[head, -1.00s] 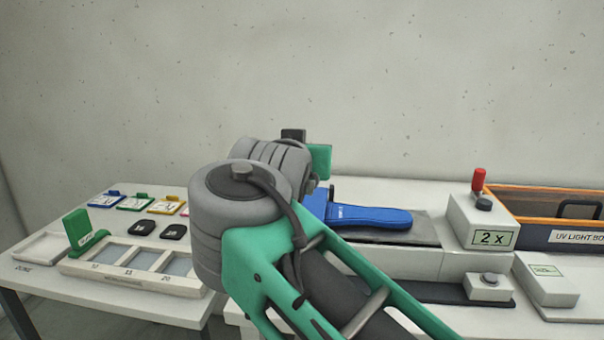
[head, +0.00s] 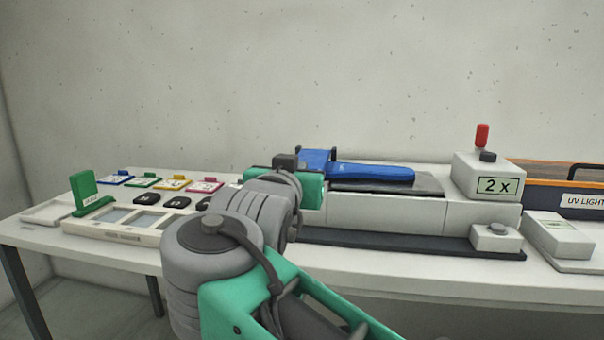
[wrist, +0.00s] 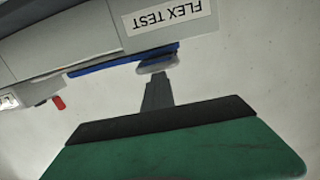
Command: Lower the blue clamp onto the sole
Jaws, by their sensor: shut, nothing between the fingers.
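A blue upright bracket, seemingly the blue clamp (head: 315,158), stands at the left end of the flex test machine. A long, flat blue piece shaped like the sole (head: 372,173) lies from it to the right along the machine's top. I cannot tell whether the clamp touches it. My gripper is at the machine's left end, its tips hidden behind my arm in the head view. In the wrist view the dark fingers (wrist: 157,88) are shut and empty, close to a grey rounded part (wrist: 158,64) beside a blue strip (wrist: 110,63). Contact is unclear.
The white machine (head: 420,218) carries a "2 x" box (head: 490,176) with a red lever (head: 482,135). A button box (head: 495,235) stands in front. An orange-rimmed UV light box (head: 560,185) is right. The left table holds a tray (head: 118,236) and coloured tags.

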